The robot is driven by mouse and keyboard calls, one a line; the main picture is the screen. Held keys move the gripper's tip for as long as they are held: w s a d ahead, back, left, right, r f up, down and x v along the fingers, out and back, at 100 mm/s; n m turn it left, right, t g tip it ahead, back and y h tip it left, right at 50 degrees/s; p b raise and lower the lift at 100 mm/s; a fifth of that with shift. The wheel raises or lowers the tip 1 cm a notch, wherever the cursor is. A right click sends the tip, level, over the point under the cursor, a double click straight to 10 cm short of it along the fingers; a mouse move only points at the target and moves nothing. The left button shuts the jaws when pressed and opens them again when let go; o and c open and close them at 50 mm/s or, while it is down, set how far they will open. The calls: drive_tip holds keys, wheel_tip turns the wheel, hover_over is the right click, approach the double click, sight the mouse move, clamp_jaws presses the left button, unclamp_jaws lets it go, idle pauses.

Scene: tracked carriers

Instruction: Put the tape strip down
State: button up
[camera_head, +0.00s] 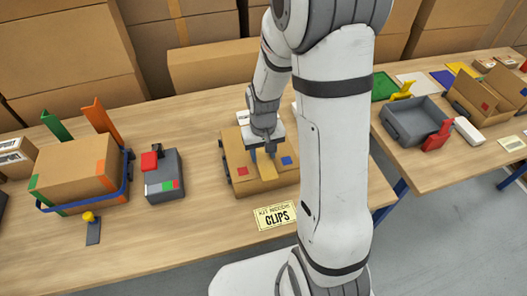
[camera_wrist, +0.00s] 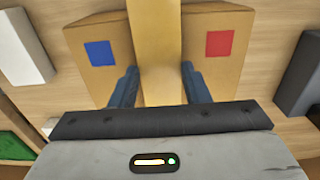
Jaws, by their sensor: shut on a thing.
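The tape strip (camera_wrist: 155,45) is a plain tan band. In the wrist view it runs from the top edge down between the two dark blue fingers of my gripper (camera_wrist: 160,90), which is shut on it. The strip lies over the middle of a cardboard box (camera_wrist: 97,25), between its blue square and its red square. In the head view my gripper (camera_head: 265,152) points down over this box (camera_head: 246,184) on the near table. A bit of the strip shows below the fingers. I cannot tell whether the strip touches the box.
A "CLIPS" label (camera_head: 277,215) lies in front of the box. A grey device with a red knob (camera_head: 164,176) and a larger carton (camera_head: 75,174) in a blue frame stand to the left. A second table (camera_head: 440,172) at right holds a grey tray (camera_head: 415,118).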

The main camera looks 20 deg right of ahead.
sight(263, 159)
drive_tip(key=o, duration=0.9)
drive_tip(key=shift+o, duration=0.2)
drive_tip(key=shift+r+p, duration=0.5)
drive_tip(key=shift+p, duration=0.05)
wheel_tip(263, 159, up, 12)
drive_tip(key=s+r+t, duration=0.1)
drive_tip(key=s+r, duration=0.3)
drive_tip(key=s, duration=0.3)
drive_tip(key=s+r+t, duration=0.2)
drive_tip(key=s+r, duration=0.2)
drive_tip(key=s, duration=0.3)
drive_tip(key=shift+s, duration=0.25)
